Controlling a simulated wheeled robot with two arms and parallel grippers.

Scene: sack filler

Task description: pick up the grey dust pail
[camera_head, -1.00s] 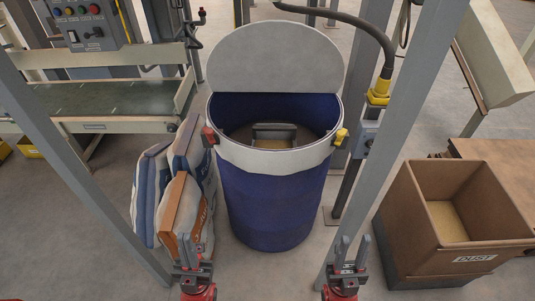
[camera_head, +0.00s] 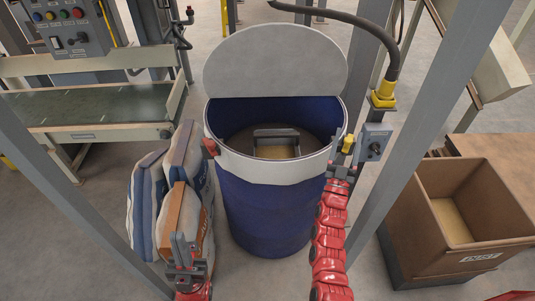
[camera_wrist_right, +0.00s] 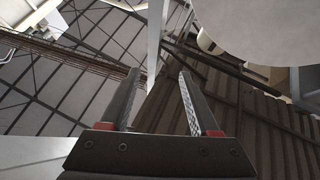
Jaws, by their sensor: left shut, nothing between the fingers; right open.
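A dark grey pail (camera_head: 277,134) with tan dust shows inside the blue drum (camera_head: 262,205); the drum's inside hides its lower part. The drum's round grey lid (camera_head: 275,62) stands open behind it. My right gripper (camera_head: 344,165) is upright beside the drum's right rim, close to the yellow clamp (camera_head: 348,143). Its fingers are apart and empty in the right wrist view (camera_wrist_right: 160,76). My left gripper (camera_head: 182,245) is shut and empty, low in front of the sacks, left of the drum.
Stacked sacks (camera_head: 147,205) lean left of the drum. Grey posts (camera_head: 425,125) rise on both sides. A brown dust bin (camera_head: 410,215) stands at the right. A switch box (camera_head: 374,142) and a black hose (camera_head: 345,18) are near the right rim. A conveyor (camera_head: 90,108) is at the left.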

